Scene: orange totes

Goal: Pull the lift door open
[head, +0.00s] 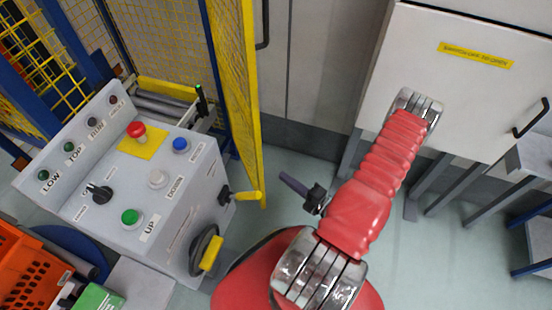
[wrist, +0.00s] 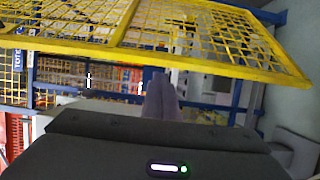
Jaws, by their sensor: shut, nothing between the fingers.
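The lift door is a yellow-framed mesh panel (head: 238,90). In the head view it stands out at an angle from a blue post, with its lower corner just above the floor. In the wrist view the door (wrist: 215,66) crosses the upper part of the picture, beyond the fingers. My gripper (head: 284,178) is right of the door's lower edge, apart from it, and points left. Its fingers (wrist: 160,85) are together and empty. I cannot make out a handle on the door.
A grey control box (head: 125,180) with buttons and a black-and-yellow lever (head: 240,196) stands left of my arm. Rollers (head: 165,107) lie behind it. An orange tote (head: 30,275) is at the lower left. A white cabinet (head: 440,85) stands right. Floor shows between door and cabinet.

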